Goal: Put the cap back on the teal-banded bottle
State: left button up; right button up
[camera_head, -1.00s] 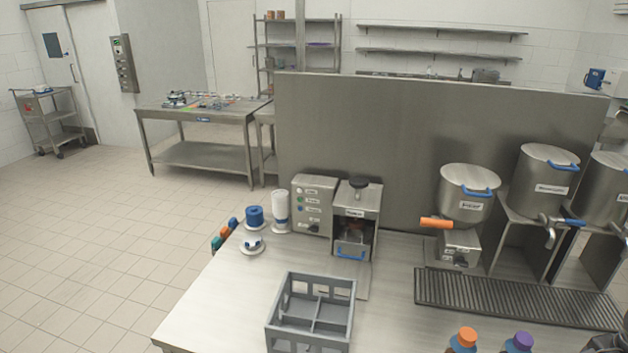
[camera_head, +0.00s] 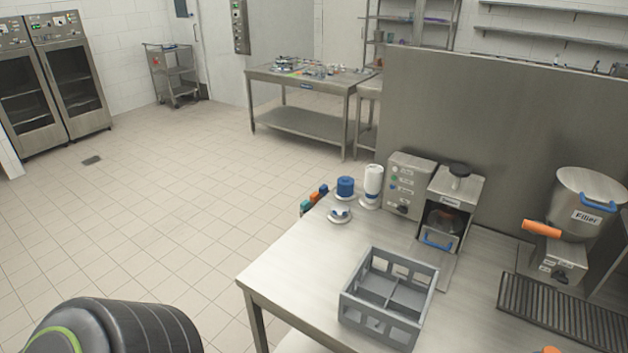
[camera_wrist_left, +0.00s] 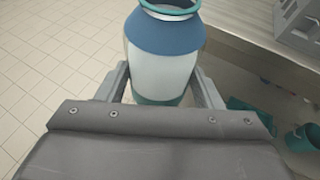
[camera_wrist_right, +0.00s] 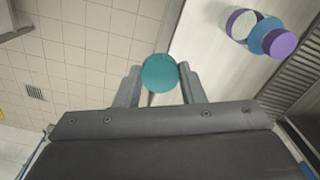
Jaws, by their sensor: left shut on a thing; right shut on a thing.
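My left gripper (camera_wrist_left: 161,85) is shut on the teal-banded bottle (camera_wrist_left: 165,45) in the left wrist view. The bottle is pale with a blue shoulder, a teal neck ring and a teal lower band. Its mouth at the top of the picture is uncapped, and its base is hidden. My right gripper (camera_wrist_right: 160,78) is shut on a round teal cap (camera_wrist_right: 158,70) in the right wrist view. The cap is held over the counter's edge, with floor behind it. The bottle does not show in the right wrist view. Neither gripper shows in the head view.
A grey divided crate (camera_head: 390,295) stands on the steel counter (camera_head: 300,270), which has bare room to its left. A capping machine (camera_head: 450,205) and the filler (camera_head: 575,215) stand behind. Purple-topped bottles (camera_wrist_right: 285,42) stand on the counter. Several coloured items (camera_head: 313,198) hang at its left edge.

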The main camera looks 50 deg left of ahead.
pick_arm(q)
jog(key=a, duration=0.2)
jog(key=w+a+f, duration=0.1)
jog(key=shift+a, duration=0.1)
pick_arm(e)
jog(key=shift+w+a+f, duration=0.1)
jog(key=shift+w, duration=0.05)
pick_arm(q)
jog(key=shift+s+a+f, duration=0.15)
jog(key=shift+a+f, duration=0.15)
jog(key=shift+a, duration=0.1)
jog(key=shift+s, duration=0.1)
jog(key=shift+d, duration=0.1)
jog(key=shift+r, duration=0.1)
